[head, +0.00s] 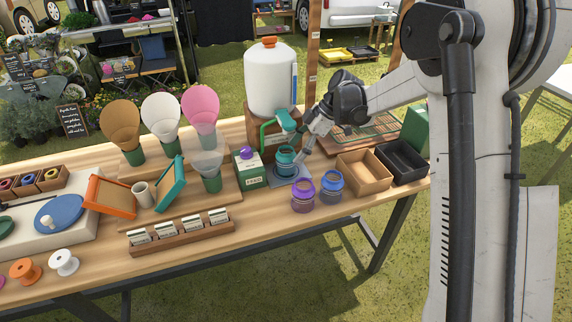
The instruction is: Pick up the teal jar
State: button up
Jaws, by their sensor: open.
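The teal jar (286,163) stands upright on a small grey-blue pad (287,178), under the green spout of the white dispenser. My gripper (301,149) reaches down from the upper right, with its fingers open close to the jar's right side and rim. The picture is too small to tell whether a finger touches the jar or reaches around it. The jar's far side is hidden.
The white dispenser (271,82) stands right behind the jar. A green-and-white box (251,172) is close on its left. Purple (303,196) and blue (331,188) jars stand in front to the right. A wooden tray (364,171) and black tray (402,163) lie farther right.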

aim_at(286, 163)
jog(key=shift+x, duration=3.3)
jog(key=c, duration=1.2)
